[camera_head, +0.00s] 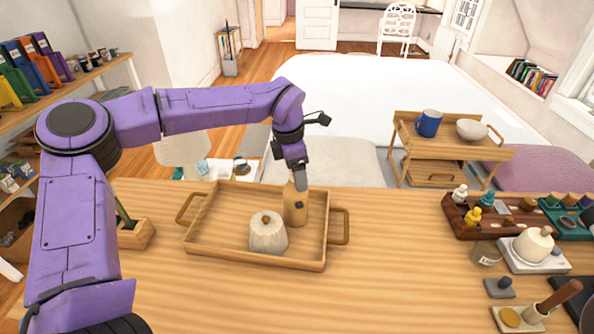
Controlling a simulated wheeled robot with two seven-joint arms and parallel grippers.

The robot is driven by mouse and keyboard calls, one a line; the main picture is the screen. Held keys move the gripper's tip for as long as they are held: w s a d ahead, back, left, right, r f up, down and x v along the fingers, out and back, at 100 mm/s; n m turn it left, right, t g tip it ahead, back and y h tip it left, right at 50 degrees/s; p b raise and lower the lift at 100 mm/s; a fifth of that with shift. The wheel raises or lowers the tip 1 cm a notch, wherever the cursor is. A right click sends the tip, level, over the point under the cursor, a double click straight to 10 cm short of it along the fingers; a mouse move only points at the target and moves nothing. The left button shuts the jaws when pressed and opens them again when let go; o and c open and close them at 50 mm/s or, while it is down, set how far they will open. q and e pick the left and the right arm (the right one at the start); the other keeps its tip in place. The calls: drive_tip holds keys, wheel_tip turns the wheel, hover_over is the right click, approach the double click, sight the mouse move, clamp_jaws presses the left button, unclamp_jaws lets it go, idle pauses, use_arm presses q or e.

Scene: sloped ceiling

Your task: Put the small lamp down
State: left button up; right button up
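My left arm reaches in from the left, and its gripper (299,180) points down over the wooden tray (213,247). Its fingers are at the narrow top of a tan, bottle-shaped thing (296,208) with a small dark spot on its side, and appear closed on it. This seems to be the small lamp. It is upright within the tray's outline, near the right side; I cannot tell whether its base touches the tray floor. A white ribbed, dome-shaped thing (268,237) with a tan top stands in the tray just left of it. My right gripper is not in view.
The tray has handles at both ends on a wooden table (390,277). A small wooden box (137,234) is left of it. A dark wooden rack (505,215), a white teapot (533,243) and small jars crowd the right. The table between tray and rack is clear.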

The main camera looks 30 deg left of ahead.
use_arm(q)
drive_tip(key=r, duration=0.4)
drive_tip(key=a+r, duration=0.1)
drive_tip(key=r, duration=0.3)
drive_tip(key=s+r+b, duration=0.1)
drive_tip(key=r, duration=0.3)
drive_tip(key=shift+s+a+r, duration=0.1)
drive_tip(key=shift+a, duration=0.05)
